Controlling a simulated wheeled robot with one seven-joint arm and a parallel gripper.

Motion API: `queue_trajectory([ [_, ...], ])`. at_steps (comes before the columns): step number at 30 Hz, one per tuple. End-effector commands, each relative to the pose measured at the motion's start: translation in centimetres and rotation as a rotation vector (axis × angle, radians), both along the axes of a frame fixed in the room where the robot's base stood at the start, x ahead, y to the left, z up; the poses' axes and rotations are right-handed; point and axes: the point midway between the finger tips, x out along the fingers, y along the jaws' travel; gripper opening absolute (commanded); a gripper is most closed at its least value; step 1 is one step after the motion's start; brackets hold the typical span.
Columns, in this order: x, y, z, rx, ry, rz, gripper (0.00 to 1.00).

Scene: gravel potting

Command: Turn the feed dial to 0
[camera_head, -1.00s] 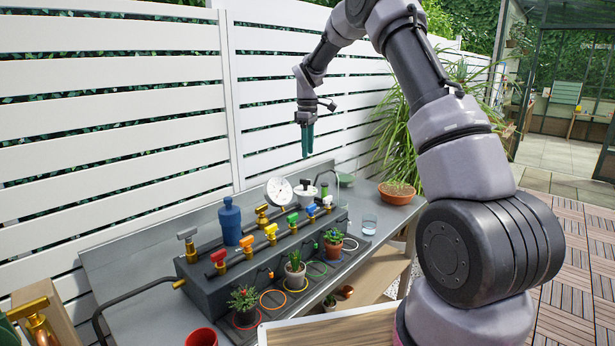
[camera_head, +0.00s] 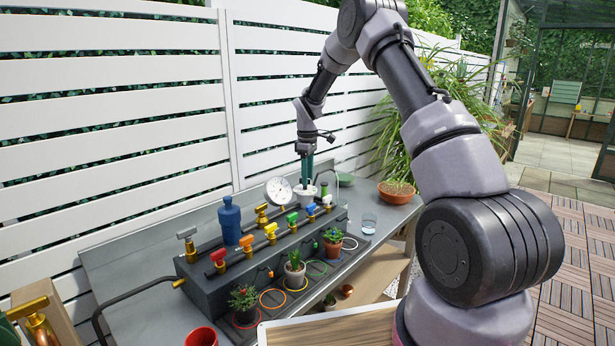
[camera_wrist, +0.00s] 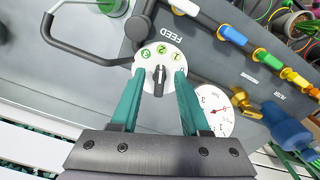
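The feed dial (camera_wrist: 172,58) is a white disc with green numbered circles, beside the word FEED in the wrist view. Its black knob (camera_wrist: 158,82) lies between my fingers, and its light mark appears to face the middle numbered circle.
A pressure gauge (camera_head: 278,190) stands close beside the dial. A row of coloured valves, such as the green one (camera_head: 292,218), and a blue bottle (camera_head: 230,220) are nearby. A black pipe (camera_wrist: 75,45) runs beside the dial.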

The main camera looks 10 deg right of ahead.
Motion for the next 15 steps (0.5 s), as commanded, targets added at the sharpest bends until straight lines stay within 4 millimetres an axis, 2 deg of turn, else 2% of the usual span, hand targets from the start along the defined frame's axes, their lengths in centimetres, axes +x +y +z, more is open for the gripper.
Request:
queue_trajectory([
  [1, 0.0, 0.0, 0.02, 0.0, 0.0, 0.0, 0.27],
  [3, -0.01, -0.01, 0.02, 0.0, 0.0, 0.0, 0.0],
  [15, -0.02, 0.01, 0.06, 0.0, 0.0, -0.033, 0.0],
])
